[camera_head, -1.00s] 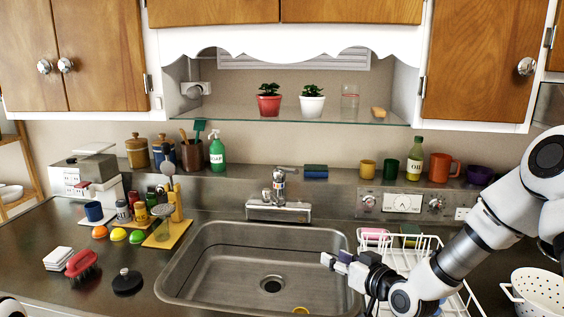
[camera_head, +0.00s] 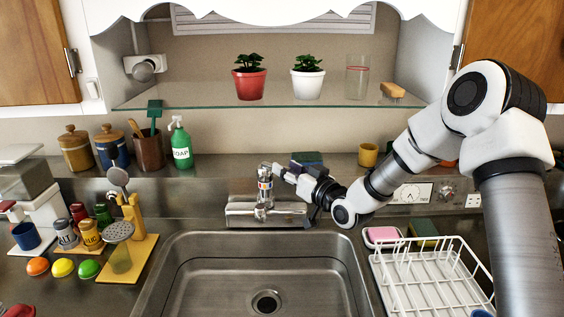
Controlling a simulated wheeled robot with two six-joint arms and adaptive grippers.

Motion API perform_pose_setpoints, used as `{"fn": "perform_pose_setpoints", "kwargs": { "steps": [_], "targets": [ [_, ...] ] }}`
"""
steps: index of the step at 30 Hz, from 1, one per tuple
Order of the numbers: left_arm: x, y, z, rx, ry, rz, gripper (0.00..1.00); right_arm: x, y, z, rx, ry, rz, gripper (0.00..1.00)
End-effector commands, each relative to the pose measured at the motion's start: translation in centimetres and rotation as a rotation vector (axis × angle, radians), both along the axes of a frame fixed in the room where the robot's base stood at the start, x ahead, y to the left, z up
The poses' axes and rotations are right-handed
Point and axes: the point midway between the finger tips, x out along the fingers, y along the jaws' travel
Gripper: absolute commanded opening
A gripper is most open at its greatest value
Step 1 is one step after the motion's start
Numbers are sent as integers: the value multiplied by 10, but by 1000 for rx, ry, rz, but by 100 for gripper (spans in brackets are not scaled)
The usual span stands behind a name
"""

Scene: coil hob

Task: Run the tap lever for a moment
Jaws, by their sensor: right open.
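The metal tap (camera_head: 262,205) stands on its base plate behind the sink, with a small red and blue band on its upright body. The tap lever at its top is partly hidden by my right gripper (camera_head: 279,173). My right gripper is open, with its fingertips at the upper right side of the tap. I cannot tell whether the fingers touch the lever. My left gripper is not in view.
The empty steel sink (camera_head: 265,275) lies in front of the tap. A white dish rack (camera_head: 430,275) stands at its right. A dark sponge (camera_head: 307,158) sits behind my right gripper. A glass shelf (camera_head: 200,103) with plants hangs above. Utensils and shakers crowd the left counter.

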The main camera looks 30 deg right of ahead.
Motion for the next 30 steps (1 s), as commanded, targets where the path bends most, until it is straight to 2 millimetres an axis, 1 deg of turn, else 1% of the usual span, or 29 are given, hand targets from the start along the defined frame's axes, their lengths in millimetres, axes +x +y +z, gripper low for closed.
{"fn": "perform_pose_setpoints", "kwargs": {
  "steps": [1, 4, 11, 12, 14, 15, 16, 21, 23, 26, 30],
  "targets": [
    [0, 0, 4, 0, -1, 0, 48, 8, 1, 1, -4, 1, 0, 44],
    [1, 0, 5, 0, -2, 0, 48, 17, 3, 0, -1, 1, 0, 44],
    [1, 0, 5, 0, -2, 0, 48, 19, 3, -1, 2, 2, -1, 44],
    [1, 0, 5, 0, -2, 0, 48, 19, 3, -1, 1, 1, -1, 40],
    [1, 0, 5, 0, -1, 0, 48, 19, 3, -1, 1, 1, -1, 19],
    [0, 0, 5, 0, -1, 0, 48, 19, 3, -1, 1, 1, -1, 5],
    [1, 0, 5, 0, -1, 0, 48, 19, 3, -1, 1, 1, -1, 0],
    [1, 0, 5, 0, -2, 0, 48, 19, 3, -1, 1, 2, -1, 0],
    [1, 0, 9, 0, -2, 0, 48, 20, 3, 2, -2, 9, 0, 0],
    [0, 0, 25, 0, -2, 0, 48, 21, 4, 11, -11, 51, 0, 0],
    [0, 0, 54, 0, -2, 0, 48, 25, 5, 23, -37, 157, -1, 0]
  ]
}}
